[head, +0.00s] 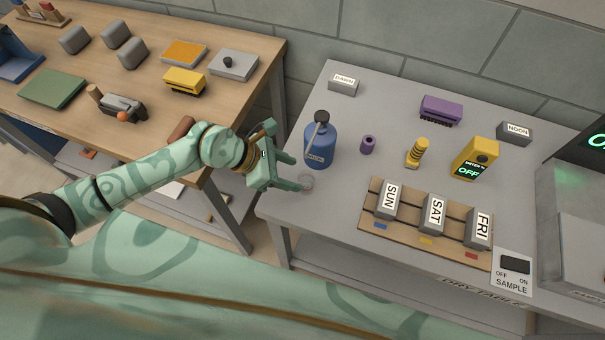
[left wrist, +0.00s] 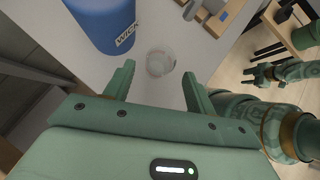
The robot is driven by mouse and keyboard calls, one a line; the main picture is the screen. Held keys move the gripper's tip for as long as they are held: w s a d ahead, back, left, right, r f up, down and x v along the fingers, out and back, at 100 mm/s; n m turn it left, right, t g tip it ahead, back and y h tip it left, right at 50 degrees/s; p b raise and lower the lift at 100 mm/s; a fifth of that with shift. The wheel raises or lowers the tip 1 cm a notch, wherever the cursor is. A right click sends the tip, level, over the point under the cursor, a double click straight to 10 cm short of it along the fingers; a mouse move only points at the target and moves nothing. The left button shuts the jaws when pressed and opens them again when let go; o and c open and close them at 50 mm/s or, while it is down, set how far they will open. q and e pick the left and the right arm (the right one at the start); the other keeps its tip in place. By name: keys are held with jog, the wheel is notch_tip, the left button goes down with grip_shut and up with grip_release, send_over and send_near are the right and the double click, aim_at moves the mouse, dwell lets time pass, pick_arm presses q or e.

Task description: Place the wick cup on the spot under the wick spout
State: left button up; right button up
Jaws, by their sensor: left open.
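A small clear cup, seemingly the wick cup (head: 306,182), stands near the left edge of the grey table. In the left wrist view this see-through round cup (left wrist: 160,63) lies just beyond my fingertips. The blue wick bottle (head: 318,148) with its dark spout (head: 322,117) stands behind it; its label shows in the left wrist view. My left gripper (head: 297,172) is open and empty, with the cup near its fingertips. The spot under the spout cannot be made out. My right gripper (left wrist: 254,77) shows small in the left wrist view; its jaw state is unclear.
A purple cylinder (head: 368,145) and a yellow ribbed piece (head: 417,153) stand right of the bottle. A wooden rack (head: 403,231) with SUN, SAT and FRI blocks lies in front. A yellow timer reading OFF (head: 476,158) stands farther right. The wooden table (head: 150,75) is at left.

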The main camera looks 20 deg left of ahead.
pick_arm(q)
jog(key=v, duration=0.6)
jog(key=shift+a, duration=0.1)
dwell(0.5)
